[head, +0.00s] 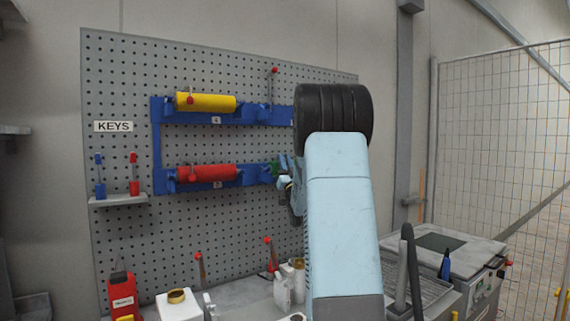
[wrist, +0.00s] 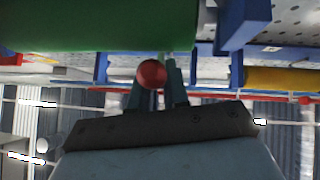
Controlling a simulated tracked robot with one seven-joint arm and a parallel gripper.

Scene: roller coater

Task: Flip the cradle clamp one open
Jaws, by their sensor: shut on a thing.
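My gripper (wrist: 156,84) is shut on a round red clamp knob (wrist: 152,74), which sits between its two fingers in the wrist view. A green roller (wrist: 95,25) fills the upper left of that view, close beside the knob. In the head view my gripper (head: 287,181) is at the right part of the blue rack (head: 157,140), partly hidden by my arm. The clamp's arm and hinge are hidden, and no label for cradle one is readable.
A yellow roller (head: 206,102) and a red roller (head: 207,173) lie in rack cradles on the pegboard (head: 120,75). A small shelf marked KEYS (head: 118,200) holds a blue and a red key. Bottles and tape stand on the bench below. A mesh fence (head: 500,130) is at right.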

